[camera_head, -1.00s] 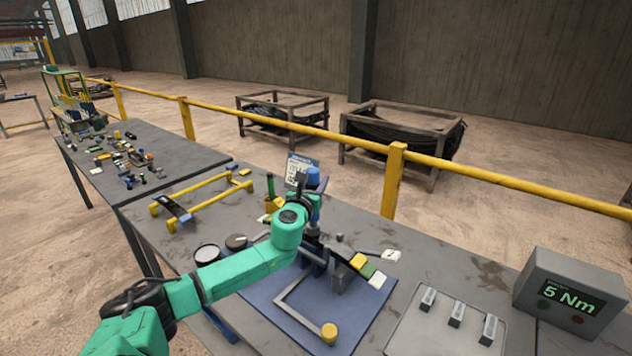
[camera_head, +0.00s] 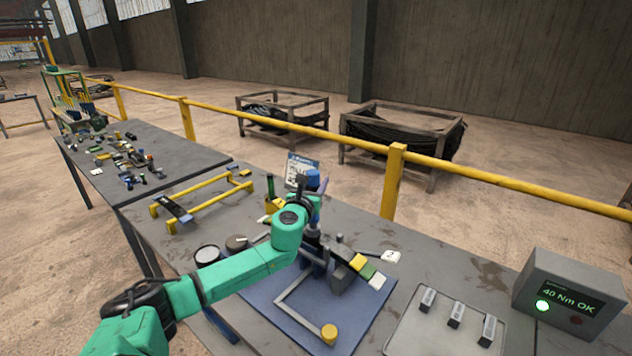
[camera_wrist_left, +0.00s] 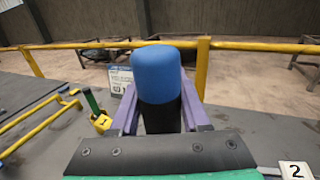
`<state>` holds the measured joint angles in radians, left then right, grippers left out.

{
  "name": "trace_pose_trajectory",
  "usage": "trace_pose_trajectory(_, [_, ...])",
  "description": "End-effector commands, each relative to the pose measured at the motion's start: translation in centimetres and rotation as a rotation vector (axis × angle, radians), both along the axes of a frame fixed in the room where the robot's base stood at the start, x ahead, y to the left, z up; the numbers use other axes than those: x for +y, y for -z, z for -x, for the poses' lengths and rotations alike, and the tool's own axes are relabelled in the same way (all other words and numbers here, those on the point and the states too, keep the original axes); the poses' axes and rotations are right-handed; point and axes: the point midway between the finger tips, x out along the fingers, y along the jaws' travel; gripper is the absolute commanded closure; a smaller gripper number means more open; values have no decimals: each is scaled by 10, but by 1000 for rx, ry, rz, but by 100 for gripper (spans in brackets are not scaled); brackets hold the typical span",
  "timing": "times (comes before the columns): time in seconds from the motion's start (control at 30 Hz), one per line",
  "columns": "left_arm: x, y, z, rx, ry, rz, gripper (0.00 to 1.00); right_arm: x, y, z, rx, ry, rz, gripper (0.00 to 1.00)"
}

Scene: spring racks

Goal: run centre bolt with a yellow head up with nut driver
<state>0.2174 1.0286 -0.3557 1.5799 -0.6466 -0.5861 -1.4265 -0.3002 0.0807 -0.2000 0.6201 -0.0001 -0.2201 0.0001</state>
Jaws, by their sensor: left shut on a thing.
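The nut driver (camera_wrist_left: 157,75), with a blue cap and black grip, stands between the purple fingers of my left gripper (camera_wrist_left: 159,108) in the left wrist view. In the head view my left gripper (camera_head: 311,200) is shut on it and holds it roughly upright over the dark clamp fixture (camera_head: 318,247) on the blue mat (camera_head: 262,290). The driver's lower end and the centre bolt with a yellow head are hidden behind my gripper and arm, so I cannot tell how they meet. My right gripper is not in view.
The torque display (camera_head: 570,300) at right reads "40 Nm OK" with a green light lit. A grey tray (camera_head: 405,338) with small metal pieces lies before it. A yellow rack (camera_head: 205,197) stands left.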

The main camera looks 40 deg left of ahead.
Motion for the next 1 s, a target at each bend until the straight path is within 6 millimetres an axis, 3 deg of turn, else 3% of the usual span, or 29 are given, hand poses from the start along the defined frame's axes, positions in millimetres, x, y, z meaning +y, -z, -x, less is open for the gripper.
trace_pose_trajectory(0.7, [1,-67,0,-9,-1,-4,100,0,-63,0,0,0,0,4])
trace_pose_trajectory(1.0, [1,-70,0,-9,-1,-4,100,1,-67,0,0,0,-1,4])
